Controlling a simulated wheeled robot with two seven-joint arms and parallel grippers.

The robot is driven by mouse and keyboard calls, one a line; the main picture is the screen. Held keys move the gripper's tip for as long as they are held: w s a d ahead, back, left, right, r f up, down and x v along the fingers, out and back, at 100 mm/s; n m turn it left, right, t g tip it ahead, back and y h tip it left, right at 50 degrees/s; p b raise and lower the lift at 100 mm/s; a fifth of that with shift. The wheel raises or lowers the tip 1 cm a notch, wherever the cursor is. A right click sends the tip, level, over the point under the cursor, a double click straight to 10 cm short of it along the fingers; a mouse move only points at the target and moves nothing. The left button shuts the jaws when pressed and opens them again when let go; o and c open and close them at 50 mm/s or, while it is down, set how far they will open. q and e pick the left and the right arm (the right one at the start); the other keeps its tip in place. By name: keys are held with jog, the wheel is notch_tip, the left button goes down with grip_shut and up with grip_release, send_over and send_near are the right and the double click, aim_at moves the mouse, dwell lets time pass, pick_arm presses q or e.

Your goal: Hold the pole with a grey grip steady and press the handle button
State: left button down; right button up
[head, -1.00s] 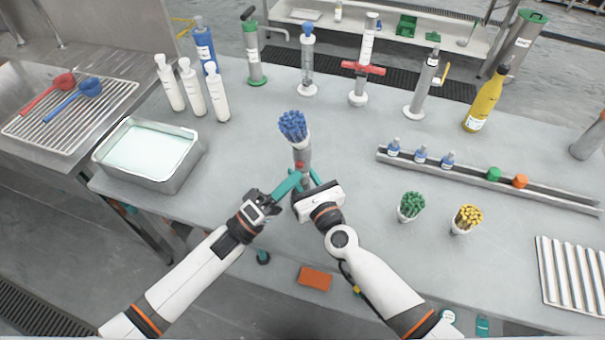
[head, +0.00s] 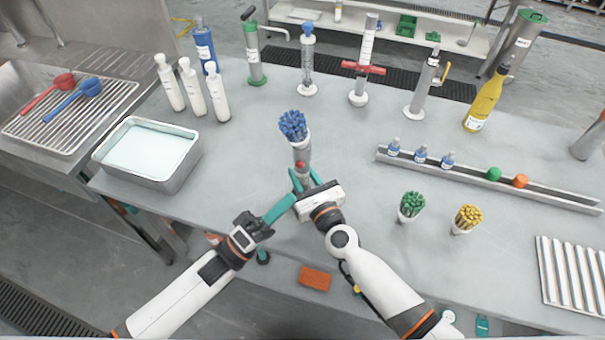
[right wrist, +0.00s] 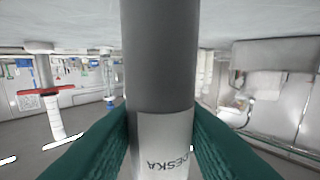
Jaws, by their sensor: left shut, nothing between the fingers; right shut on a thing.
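The pole with the grey grip stands near the front of the table in the head view, its grey part (head: 302,156) showing above my right gripper (head: 306,184). A small red button (head: 300,165) shows on it. In the right wrist view, the dark grey grip (right wrist: 160,60) and silver lettered body (right wrist: 160,135) lie between the teal fingers, which are shut on the body. My left gripper (head: 291,200) is shut and empty, its fingertips low and left of the button, close to my right gripper. The pole's lower part is hidden.
A bundle of blue sticks (head: 293,125) in a white holder appears at the pole's top; I cannot tell whether they are joined. Cups of green sticks (head: 411,203) and yellow sticks (head: 467,217) stand right. A metal tray (head: 150,152) is left.

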jog(key=o, duration=1.1)
jog(key=shift+o, duration=0.2)
